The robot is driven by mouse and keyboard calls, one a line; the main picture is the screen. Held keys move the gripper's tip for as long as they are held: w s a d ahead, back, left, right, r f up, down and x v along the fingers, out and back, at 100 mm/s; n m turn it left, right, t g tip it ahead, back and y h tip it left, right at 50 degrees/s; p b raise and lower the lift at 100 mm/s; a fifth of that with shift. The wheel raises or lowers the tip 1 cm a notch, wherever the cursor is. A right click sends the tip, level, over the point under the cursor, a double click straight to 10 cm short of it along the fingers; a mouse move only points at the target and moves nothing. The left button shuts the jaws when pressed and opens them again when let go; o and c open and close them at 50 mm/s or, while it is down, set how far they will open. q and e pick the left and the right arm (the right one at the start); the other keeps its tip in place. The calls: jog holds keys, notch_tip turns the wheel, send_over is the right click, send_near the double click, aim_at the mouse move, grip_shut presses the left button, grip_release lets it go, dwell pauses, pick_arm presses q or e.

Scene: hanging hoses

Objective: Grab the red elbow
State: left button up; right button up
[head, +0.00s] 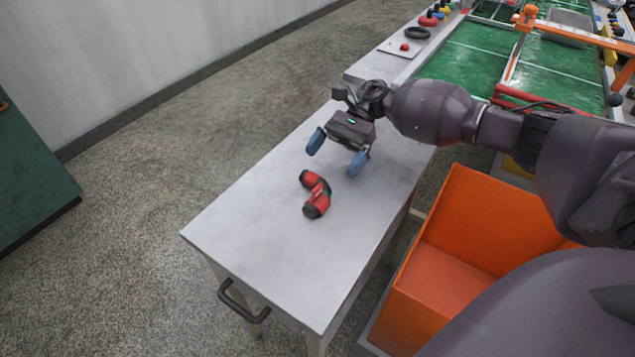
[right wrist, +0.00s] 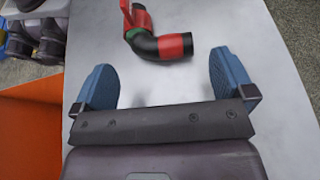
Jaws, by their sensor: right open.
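The red elbow (head: 316,194) is a bent red pipe piece with black ends and a little green at its middle. It lies on the white table (head: 255,240). In the right wrist view the elbow (right wrist: 172,46) lies ahead of the fingers, partly cut off by the top edge. My right gripper (head: 337,152) is open and empty, with its blue fingers spread apart, just beyond the elbow in the head view. No contact with the elbow shows. My left gripper is not in view.
An orange bin (head: 455,225) stands right of the table, below my right arm. A green workbench (head: 480,62) with an orange frame is at the back right. A black handle (head: 243,303) sticks out of the table's near side. The table around the elbow is clear.

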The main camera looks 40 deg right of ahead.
aim_at(318, 180)
jog(key=shift+f+x, duration=0.2)
jog(key=shift+x, duration=2.2)
jog(key=shift+d, duration=0.1)
jog(key=shift+c, duration=0.2)
jog(key=c, duration=0.9)
